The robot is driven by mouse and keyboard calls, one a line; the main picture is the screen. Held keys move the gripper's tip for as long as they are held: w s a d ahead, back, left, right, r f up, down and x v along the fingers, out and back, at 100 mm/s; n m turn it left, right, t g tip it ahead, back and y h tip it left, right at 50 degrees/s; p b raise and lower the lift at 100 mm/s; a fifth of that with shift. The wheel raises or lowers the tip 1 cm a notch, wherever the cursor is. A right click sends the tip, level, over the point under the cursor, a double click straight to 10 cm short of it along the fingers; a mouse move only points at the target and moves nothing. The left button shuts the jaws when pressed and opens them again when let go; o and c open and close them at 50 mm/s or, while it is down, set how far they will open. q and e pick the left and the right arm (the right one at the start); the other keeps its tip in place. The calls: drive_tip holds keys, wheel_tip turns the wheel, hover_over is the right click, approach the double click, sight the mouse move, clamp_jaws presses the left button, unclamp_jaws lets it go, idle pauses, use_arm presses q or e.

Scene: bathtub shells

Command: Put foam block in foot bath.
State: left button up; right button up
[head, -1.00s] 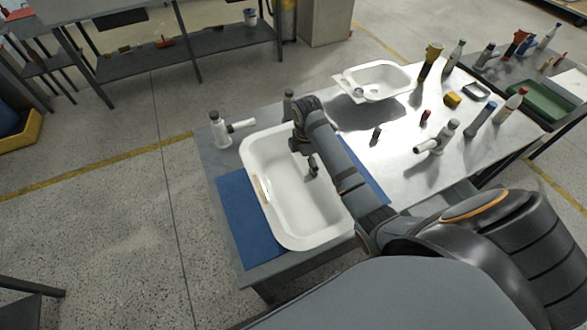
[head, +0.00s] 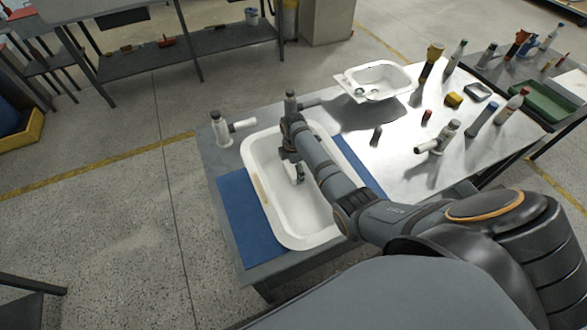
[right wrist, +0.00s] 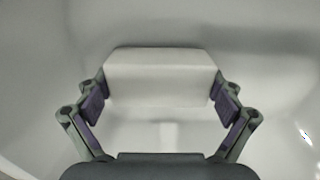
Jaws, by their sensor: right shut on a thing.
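The large white tub, which I take to be the foot bath (head: 310,228), stands on a blue mat at the near left of the table. My right gripper (head: 297,172) is over the inside of the tub, near its far half. In the right wrist view, my right gripper (right wrist: 160,100) is shut on a white foam block (right wrist: 160,68), one finger on each side. White tub surface fills the view behind the block. I cannot tell whether the block touches the tub floor. In the head view the block is mostly hidden by the arm. My left gripper is not in view.
The blue mat (head: 247,222) shows beside the tub. A small white basin (head: 378,80) stands farther back. Grey-white fittings (head: 220,128) stand left of the tub, and several bottles and a yellow block (head: 453,99) are on the right. The metal tabletop (head: 395,155) between has free room.

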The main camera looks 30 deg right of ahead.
sight(293, 167)
drive_tip(key=shift+f, duration=0.1)
drive_tip(key=o, duration=0.4)
drive_tip(key=shift+r, duration=0.2)
wheel_tip(293, 167, up, 12)
drive_tip(key=shift+f+b, duration=0.1)
drive_tip(key=shift+b, duration=0.3)
